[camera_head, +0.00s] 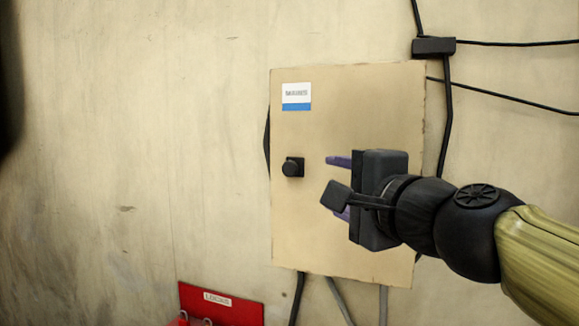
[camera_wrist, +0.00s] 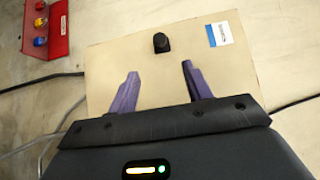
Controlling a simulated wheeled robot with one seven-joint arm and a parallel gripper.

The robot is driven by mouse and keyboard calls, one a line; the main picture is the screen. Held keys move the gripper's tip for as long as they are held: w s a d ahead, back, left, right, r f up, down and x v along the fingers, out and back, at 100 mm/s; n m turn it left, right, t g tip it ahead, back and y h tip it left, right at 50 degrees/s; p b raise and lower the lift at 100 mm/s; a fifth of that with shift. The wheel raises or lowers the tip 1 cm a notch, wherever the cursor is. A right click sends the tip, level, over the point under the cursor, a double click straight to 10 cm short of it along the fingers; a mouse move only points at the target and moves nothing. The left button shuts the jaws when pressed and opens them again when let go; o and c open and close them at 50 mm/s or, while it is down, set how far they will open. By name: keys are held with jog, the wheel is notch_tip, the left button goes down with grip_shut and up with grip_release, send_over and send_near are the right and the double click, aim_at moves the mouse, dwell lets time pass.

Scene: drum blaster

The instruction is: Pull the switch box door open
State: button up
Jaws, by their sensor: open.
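The switch box door (camera_head: 345,110) is a tan panel on the wall with a white and blue label (camera_head: 296,97) at its upper left. It looks shut. A black knob (camera_head: 293,167) sticks out near its left edge. In the wrist view the knob (camera_wrist: 161,42) lies beyond the fingertips, roughly between their lines, and the door (camera_wrist: 115,60) fills the middle. My gripper (camera_head: 340,186) is in front of the door, to the right of the knob. Its purple fingers (camera_wrist: 160,68) are open and empty, apart from the knob.
A red lock board (camera_head: 222,303) marked LOCKS is on the wall at the lower left. Cables hang below the box, and black cables run from a small black junction (camera_head: 433,47) at the upper right. The wall left of the box is bare.

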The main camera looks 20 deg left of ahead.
aim_at(291, 170)
jog(key=shift+w+a, duration=0.1)
jog(key=p+x, duration=0.2)
jog(key=x, duration=1.5)
jog(key=shift+w, duration=0.15)
jog(key=shift+c, duration=0.2)
grip_shut()
